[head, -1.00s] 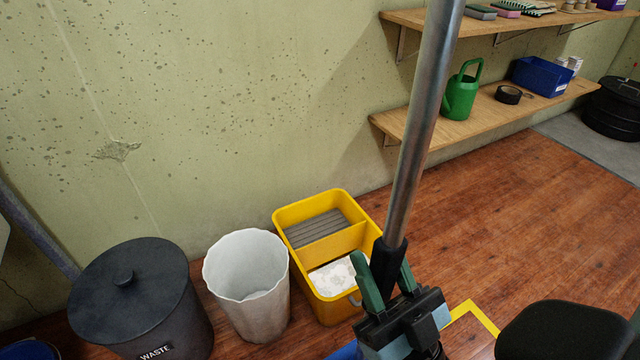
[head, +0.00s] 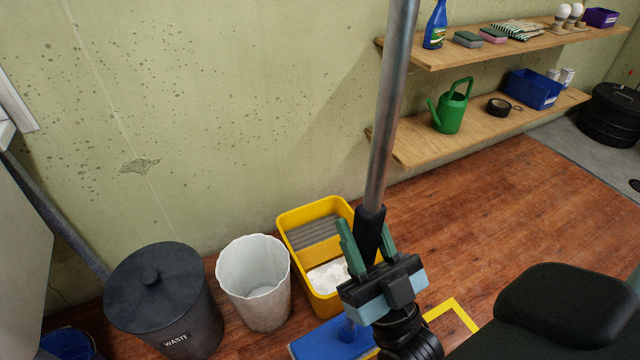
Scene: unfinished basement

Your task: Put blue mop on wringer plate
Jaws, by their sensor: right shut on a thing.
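The blue mop has a long grey metal handle (head: 391,110) that rises out of the top of the head view. Its flat blue head (head: 322,340) shows low in the picture, in front of the yellow bucket (head: 288,219) and partly hidden by my gripper. My right gripper (head: 367,236) is shut on the black lower grip of the handle. The grey ribbed wringer plate (head: 313,236) is in the bucket's far compartment with nothing on it. The near compartment holds white foam (head: 326,277). My left gripper is not in view.
A white bin (head: 255,285) stands left of the bucket, and a dark lidded waste bin (head: 160,300) is left of that. Two wooden shelves (head: 425,150) hold a green watering can (head: 452,108) and other items. Yellow tape (head: 455,313) marks the floor. Open floor lies right.

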